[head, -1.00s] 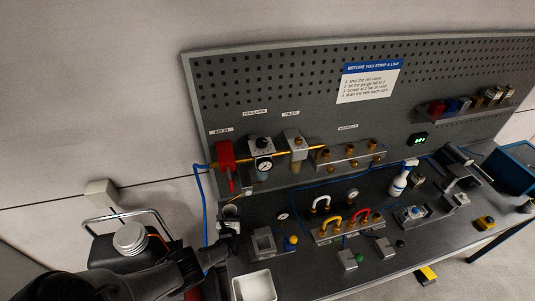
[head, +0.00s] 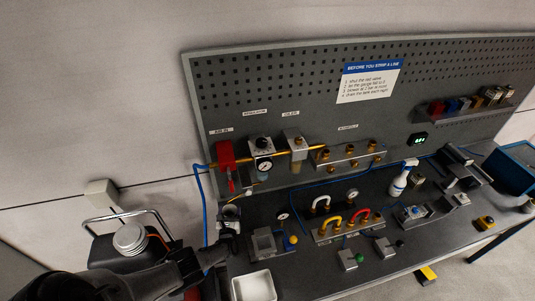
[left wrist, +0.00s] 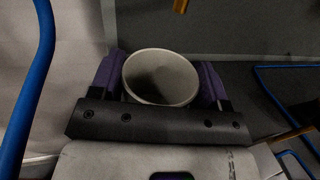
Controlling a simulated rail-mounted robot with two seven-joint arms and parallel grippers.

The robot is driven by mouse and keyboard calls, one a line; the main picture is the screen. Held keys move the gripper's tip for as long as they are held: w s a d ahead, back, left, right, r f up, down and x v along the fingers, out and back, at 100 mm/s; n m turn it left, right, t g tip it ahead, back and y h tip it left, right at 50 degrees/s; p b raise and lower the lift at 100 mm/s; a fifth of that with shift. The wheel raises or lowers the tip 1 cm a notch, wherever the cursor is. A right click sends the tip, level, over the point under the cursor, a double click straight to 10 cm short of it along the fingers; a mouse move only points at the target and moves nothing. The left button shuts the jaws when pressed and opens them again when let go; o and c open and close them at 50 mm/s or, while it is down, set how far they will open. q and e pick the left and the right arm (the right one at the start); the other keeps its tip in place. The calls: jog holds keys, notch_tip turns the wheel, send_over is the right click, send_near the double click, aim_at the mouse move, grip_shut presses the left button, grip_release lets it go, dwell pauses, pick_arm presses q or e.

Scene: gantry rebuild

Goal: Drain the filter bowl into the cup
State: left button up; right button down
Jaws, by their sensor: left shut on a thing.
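A pale cup (left wrist: 161,77) is between the purple-padded fingers of my left gripper (left wrist: 162,85) in the left wrist view. Its round mouth faces the camera and its inside is shaded; I cannot tell if it holds liquid. In the head view my left gripper (head: 229,222) is small and partly hidden by my arm, at the bench's left end, below the red valve (head: 225,156). The filter bowl (head: 264,175) seems to be the clear one under the regulator (head: 261,147), up and right of the gripper. My right gripper is out of view.
A white tray (head: 254,287) stands at the bench's front left. A blue hose (head: 200,205) hangs left of the panel; a blue hose (left wrist: 30,75) also runs close in the left wrist view. The hose-loop block (head: 345,229) sits mid-bench. A spray bottle (head: 400,180) stands farther right.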

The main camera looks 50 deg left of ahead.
pick_arm(q)
jog(key=shift+p+v, duration=0.6)
jog(key=shift+v, duration=0.5)
jog(key=shift+s+d+p, duration=0.25)
jog(key=shift+s+d, duration=0.05)
jog(key=shift+d, duration=0.45)
jog(key=shift+s+d+p, duration=0.2)
jog(key=shift+s+d, duration=0.05)
jog(key=shift+d, duration=0.5)
jog(key=shift+s+d+p, duration=0.25)
jog(key=shift+s+d, duration=0.05)
jog(key=shift+d, duration=0.5)
jog(key=w+d+r+m+t+h, duration=0.65)
jog(key=w+d+r+h, duration=0.35)
jog(key=w+d+r, duration=0.65)
jog(key=s+d+r+m+g+h, duration=0.1)
jog(key=s+d+r+m+h, duration=0.3)
jog(key=d+r, duration=0.4)
jog(key=s+d+r+m+h, duration=0.5)
jog(key=s+d+r+h, duration=0.2)
jog(key=r, duration=0.6)
jog(key=shift+d+g+h, duration=0.35)
jog(key=shift+d+h, duration=0.25)
jog(key=shift+h, duration=0.4)
